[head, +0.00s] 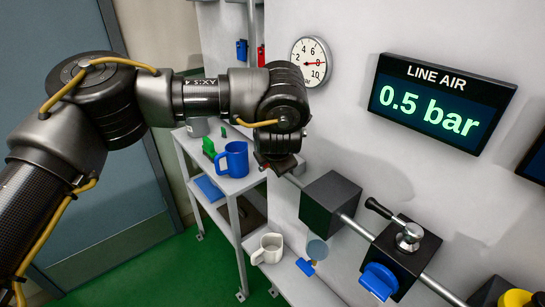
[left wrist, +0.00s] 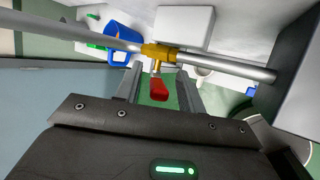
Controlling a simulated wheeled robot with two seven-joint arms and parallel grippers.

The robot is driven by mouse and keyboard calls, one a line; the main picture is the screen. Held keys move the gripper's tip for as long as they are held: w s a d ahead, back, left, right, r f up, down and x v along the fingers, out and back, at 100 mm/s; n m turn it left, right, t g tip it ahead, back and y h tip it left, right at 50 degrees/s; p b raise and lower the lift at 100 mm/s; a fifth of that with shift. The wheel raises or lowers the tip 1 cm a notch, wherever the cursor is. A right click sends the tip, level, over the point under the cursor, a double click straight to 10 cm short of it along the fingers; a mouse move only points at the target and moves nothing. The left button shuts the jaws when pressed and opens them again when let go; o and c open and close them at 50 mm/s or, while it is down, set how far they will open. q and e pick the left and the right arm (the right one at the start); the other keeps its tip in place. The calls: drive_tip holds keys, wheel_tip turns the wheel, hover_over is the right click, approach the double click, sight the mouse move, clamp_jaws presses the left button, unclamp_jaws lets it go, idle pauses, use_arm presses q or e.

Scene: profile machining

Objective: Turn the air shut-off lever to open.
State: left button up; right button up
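The red lever (left wrist: 158,89) sits on a brass valve body (left wrist: 159,53) on the grey air pipe (left wrist: 225,67) in the left wrist view. It points away from the valve, across the pipe's line. My left gripper (left wrist: 161,92) is open, with one finger on each side of the lever; whether either finger touches it is unclear. In the head view my left gripper (head: 274,165) is at the pipe's left end and mostly hides the valve and lever. The display (head: 429,102) reads LINE AIR 0.5 bar. My right gripper is not in view.
A round gauge (head: 311,62) is on the wall. Right of my gripper are a black block (head: 331,203) and a second block (head: 402,254) with a black-handled lever (head: 380,208) and blue knob (head: 379,281). A shelf cart (head: 231,187) holds a blue mug (head: 233,159); a white mug (head: 268,249) stands lower.

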use_arm(q)
drive_tip(key=shift+s+r, duration=0.2)
drive_tip(key=shift+r, duration=0.1)
drive_tip(key=b+v, duration=0.2)
drive_tip(key=v, duration=0.8)
drive_tip(key=shift+b, duration=0.3)
drive_tip(key=shift+s, duration=0.1)
